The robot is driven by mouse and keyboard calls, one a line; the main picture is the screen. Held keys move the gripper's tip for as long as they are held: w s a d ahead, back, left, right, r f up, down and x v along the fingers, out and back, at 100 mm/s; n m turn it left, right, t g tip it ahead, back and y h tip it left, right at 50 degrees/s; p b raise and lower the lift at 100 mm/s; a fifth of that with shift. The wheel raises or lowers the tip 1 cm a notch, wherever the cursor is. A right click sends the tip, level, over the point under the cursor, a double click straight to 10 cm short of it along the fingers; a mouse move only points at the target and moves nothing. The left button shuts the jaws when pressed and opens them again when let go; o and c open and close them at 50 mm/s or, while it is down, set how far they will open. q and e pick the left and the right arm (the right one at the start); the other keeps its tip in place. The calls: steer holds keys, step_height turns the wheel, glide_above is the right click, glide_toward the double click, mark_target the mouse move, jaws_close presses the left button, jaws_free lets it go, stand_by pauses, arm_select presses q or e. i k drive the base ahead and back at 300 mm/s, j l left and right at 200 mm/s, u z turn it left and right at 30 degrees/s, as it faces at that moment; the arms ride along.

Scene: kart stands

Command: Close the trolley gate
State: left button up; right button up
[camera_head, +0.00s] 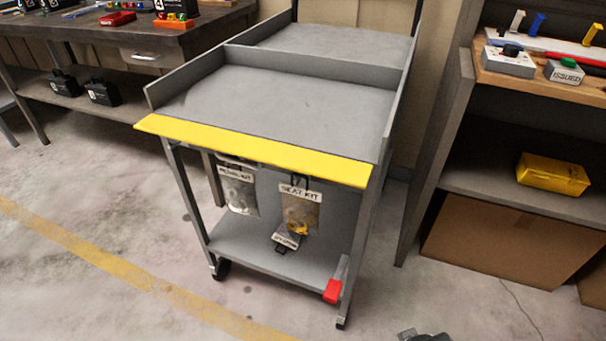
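The grey trolley (290,98) stands in the middle of the head view, with a divided top tray. Its yellow gate (250,150) runs along the tray's near edge. It looks folded outward and down, leaving the tray's near side open, with its left end jutting past the trolley's side. A red pedal (332,291) on a grey lever sits at the lower shelf's front right corner. A small dark grey part at the bottom edge, apart from the trolley, may be my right gripper (424,336); its fingers cannot be made out. My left gripper is out of view.
Bags labelled SEAT KIT (300,208) and PEDAL KIT (238,190) hang under the tray. A workbench (95,40) stands left and a shelf unit (440,150) with a yellow box (553,174) stands right. The floor in front is clear.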

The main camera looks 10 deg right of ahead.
mark_target(333, 168)
steer(key=i+z, duration=0.25)
steer(key=j+z, duration=0.35)
steer(key=k+j+z, duration=0.1)
steer(key=j+z, duration=0.25)
steer(key=j, duration=0.1)
